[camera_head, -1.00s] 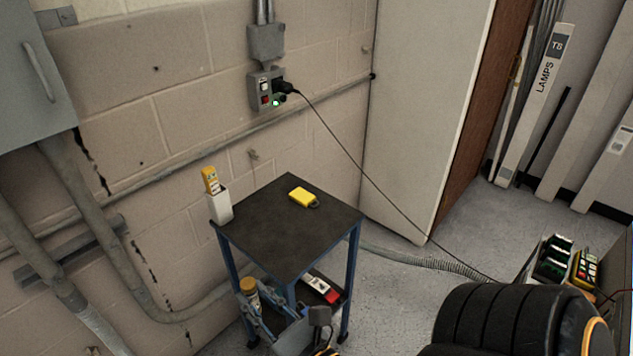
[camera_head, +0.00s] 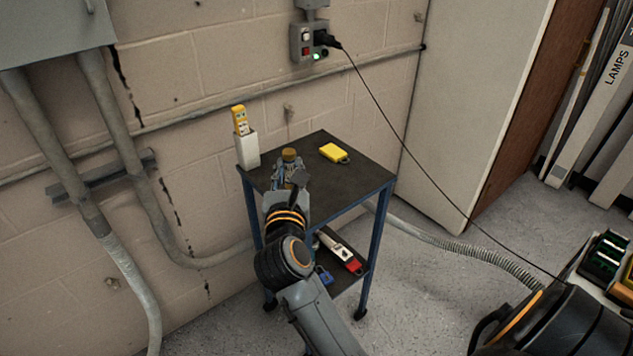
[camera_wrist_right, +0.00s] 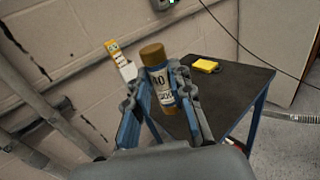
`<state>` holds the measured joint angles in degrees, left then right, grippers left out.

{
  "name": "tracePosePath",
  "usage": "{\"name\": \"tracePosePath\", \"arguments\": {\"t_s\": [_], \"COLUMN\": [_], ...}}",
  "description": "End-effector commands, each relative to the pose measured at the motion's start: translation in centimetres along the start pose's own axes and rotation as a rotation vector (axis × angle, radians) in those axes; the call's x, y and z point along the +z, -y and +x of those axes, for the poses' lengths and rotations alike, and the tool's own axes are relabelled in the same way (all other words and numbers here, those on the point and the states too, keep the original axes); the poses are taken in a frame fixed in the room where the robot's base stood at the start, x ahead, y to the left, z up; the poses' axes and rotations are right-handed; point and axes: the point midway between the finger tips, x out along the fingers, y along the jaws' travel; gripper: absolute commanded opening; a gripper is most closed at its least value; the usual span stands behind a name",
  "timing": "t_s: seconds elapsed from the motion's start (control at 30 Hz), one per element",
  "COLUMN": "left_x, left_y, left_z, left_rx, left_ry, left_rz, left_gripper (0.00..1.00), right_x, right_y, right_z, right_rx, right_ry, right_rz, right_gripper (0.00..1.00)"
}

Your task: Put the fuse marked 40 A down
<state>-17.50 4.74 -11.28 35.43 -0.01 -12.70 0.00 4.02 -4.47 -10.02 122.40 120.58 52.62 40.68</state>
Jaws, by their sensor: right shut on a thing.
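The fuse (camera_wrist_right: 160,84) is a cylinder with a brass-brown cap and a pale label; its marking is partly legible, ending in 0. My right gripper (camera_wrist_right: 162,92) is shut on it, one finger on each side. In the head view the fuse's cap (camera_head: 289,154) shows above my right gripper (camera_head: 288,172), in front of the left part of the cart's dark top (camera_head: 345,180). The fuse looks roughly upright. My left gripper is not in view.
A yellow padlock-like item (camera_head: 334,153) lies on the cart's top towards the back. A white holder (camera_head: 247,150) with a yellow tester (camera_head: 240,120) stands at the left corner. A red-and-white tool (camera_head: 342,252) lies on the lower shelf. The right part of the top is clear.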

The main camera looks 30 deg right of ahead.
Motion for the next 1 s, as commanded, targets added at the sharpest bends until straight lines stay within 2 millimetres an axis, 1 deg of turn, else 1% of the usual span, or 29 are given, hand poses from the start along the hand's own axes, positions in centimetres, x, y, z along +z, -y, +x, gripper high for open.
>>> {"name": "tracePosePath", "arguments": {"t_s": [0.03, 0.1, 0.23, 0.3, 0.4, 0.5, 0.6, 0.67, 0.77, 0.8, 0.9, 1.0], "left_x": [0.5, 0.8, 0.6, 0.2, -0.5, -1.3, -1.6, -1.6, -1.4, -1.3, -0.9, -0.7], "left_y": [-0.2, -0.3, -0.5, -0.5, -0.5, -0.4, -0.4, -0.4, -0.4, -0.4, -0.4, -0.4], "left_z": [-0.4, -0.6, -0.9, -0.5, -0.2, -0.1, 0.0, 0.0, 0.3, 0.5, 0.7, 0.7], "left_rx": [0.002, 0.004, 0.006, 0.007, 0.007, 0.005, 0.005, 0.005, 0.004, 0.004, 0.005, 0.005], "left_ry": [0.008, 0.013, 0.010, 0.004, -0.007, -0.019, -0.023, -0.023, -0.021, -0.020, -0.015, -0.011], "left_rz": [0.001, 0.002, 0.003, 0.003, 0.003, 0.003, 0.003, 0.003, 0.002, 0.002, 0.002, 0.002], "left_gripper": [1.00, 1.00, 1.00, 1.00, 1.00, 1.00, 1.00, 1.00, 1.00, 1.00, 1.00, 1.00], "right_x": [-0.3, -1.1, -2.6, -4.3, -6.0, -7.1, -7.7, -8.0, -9.2, -10.0, -11.3, -11.8], "right_y": [0.7, 1.5, 3.0, 3.5, 4.2, 4.6, 4.8, 5.0, 5.4, 5.3, 5.2, 5.2], "right_z": [1.2, 2.8, 5.6, 6.6, 7.9, 8.7, 9.2, 9.4, 10.1, 9.9, 9.9, 9.9], "right_rx": [-0.002, -0.002, -0.002, 0.000, 0.000, 0.001, 0.002, 0.001, 0.001, 0.002, 0.002, 0.002], "right_ry": [0.003, 0.002, 0.002, -0.001, 0.001, 0.001, 0.002, 0.001, 0.000, -0.001, 0.000, 0.001], "right_rz": [-0.008, -0.008, -0.006, -0.006, -0.005, -0.002, -0.001, -0.001, -0.003, -0.002, -0.003, -0.001], "right_gripper": [0.00, 0.00, 0.00, 0.00, 0.00, 0.00, 0.00, 0.00, 0.00, 0.00, 0.00, 0.00]}}
